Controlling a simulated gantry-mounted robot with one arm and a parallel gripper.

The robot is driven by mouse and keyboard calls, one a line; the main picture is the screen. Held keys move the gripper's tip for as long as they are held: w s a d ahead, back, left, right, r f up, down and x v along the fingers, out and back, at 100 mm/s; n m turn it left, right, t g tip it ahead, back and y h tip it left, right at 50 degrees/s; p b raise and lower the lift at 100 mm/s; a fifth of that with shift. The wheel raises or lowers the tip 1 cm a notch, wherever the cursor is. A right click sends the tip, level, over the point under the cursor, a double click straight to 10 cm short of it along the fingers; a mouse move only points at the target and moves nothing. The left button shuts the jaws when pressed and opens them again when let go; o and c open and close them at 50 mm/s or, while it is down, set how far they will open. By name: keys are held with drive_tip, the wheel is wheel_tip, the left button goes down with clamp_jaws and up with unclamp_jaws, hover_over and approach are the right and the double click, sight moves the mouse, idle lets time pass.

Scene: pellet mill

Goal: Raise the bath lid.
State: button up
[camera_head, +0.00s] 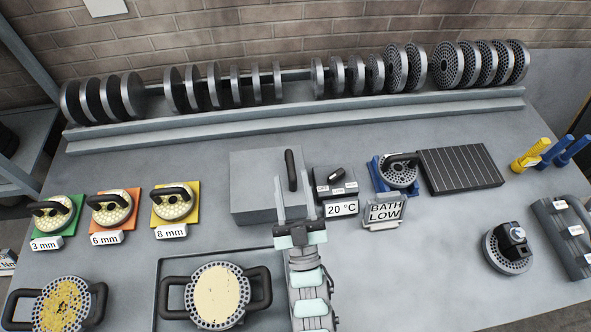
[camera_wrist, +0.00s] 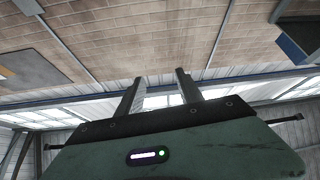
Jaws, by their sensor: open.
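The bath is a grey box (camera_head: 250,205) in the middle of the bench in the head view, with a flat grey lid (camera_head: 260,165) on top. The lid looks closed. A black bar handle (camera_head: 290,165) stands near the lid's right side. My gripper (camera_head: 293,180) is open, its two fingers apart in front of the bath's right part. In the picture the handle shows between and above the fingertips; I cannot tell the depth gap. In the wrist view my gripper (camera_wrist: 158,76) is open and empty, with only wall and roof beyond it.
A black control box (camera_head: 335,182) with a "20 °C" label stands right of the bath, then a "BATH LOW" sign (camera_head: 384,211). Handled dies on coloured plates (camera_head: 190,222) lie left. A tray (camera_head: 170,268) with a die lies front left. A die rack (camera_head: 300,120) runs behind.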

sight(290, 164)
drive_tip(key=w+f+g+b, duration=0.1)
drive_tip(key=f+g, duration=0.1)
drive_tip(key=f, duration=0.2)
drive_tip(key=w+f+g+h+b, duration=0.1)
drive_tip(key=f+g, duration=0.1)
drive_tip(key=f, duration=0.3)
drive_tip(key=w+f+g+h+b, duration=0.1)
drive_tip(key=w+f+g+b, duration=0.1)
drive_tip(key=f, duration=0.2)
drive_tip(key=shift+d+f, duration=0.2)
drive_tip(key=shift+d, duration=0.2)
drive_tip(key=w, duration=0.3)
drive_tip(key=w+p, duration=0.1)
drive_tip(key=w, duration=0.2)
drive_tip(key=w+a+p, duration=0.1)
drive_tip(key=w, duration=0.3)
drive_tip(key=shift+r, duration=0.1)
drive_tip(key=shift+w+a, duration=0.1)
drive_tip(key=shift+w, duration=0.3)
drive_tip(key=shift+c, duration=0.4)
clamp_jaws()
